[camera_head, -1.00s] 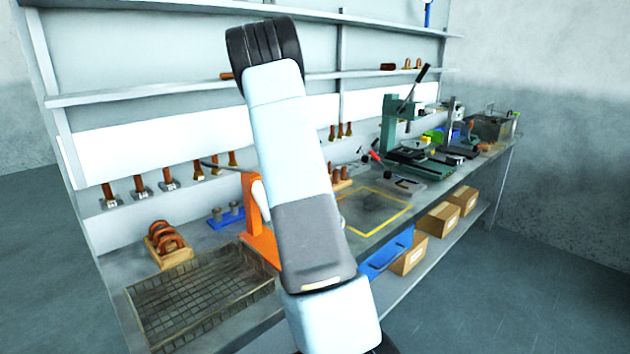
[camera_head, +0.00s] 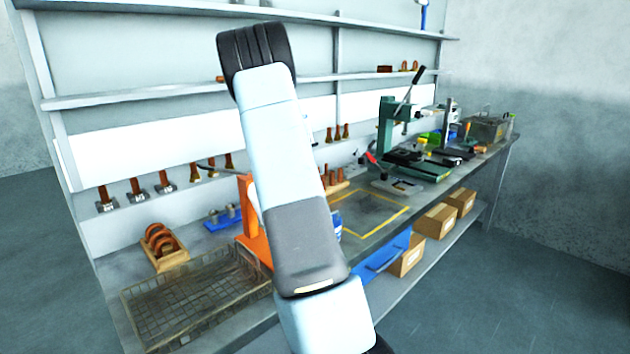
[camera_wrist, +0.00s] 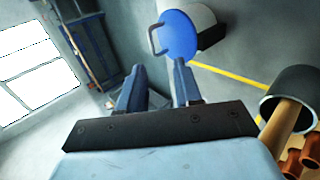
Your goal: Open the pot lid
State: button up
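In the wrist view a round blue lid (camera_wrist: 178,36) with a dark loop handle (camera_wrist: 156,39) shows beyond my fingertips, against a white and dark round body (camera_wrist: 210,24) that looks like the pot. The lid looks shut or nearly so; I cannot tell exactly. My gripper (camera_wrist: 158,68) has its two blue-grey fingers apart with nothing between them. The handle lies just past the fingertips, apparently not touched. In the head view my arm hides the gripper; a small blue and white piece (camera_head: 337,226) shows beside the arm, perhaps part of the pot.
A dark cup with wooden-handled tools (camera_wrist: 291,92) stands close right of the gripper. On the bench are a wire basket (camera_head: 195,300), an orange stand (camera_head: 252,232) and a green press (camera_head: 387,122). The yellow-outlined area (camera_head: 378,229) is mostly clear.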

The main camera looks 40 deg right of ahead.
jog(key=v, duration=1.4)
jog(key=shift+a+f, duration=0.15)
jog(key=s+a+r+n+t, duration=0.4)
jog(key=s+a+n, duration=0.1)
jog(key=s+a, duration=0.3)
jog(key=s+a+r+n+t, duration=0.4)
jog(key=s+a+r, duration=0.1)
jog(key=s+a, duration=0.25)
jog(key=s+a+f+n+t, duration=0.3)
jog(key=s+a+n, duration=0.1)
jog(key=s+a, duration=0.3)
jog(key=s+a+f+n+t, duration=0.2)
jog(key=s+a+n+t, duration=0.2)
jog(key=s+a, duration=0.4)
jog(key=shift+s+f+t+y, duration=0.3)
jog(key=shift+s+f, duration=0.1)
jog(key=shift+s, duration=0.8)
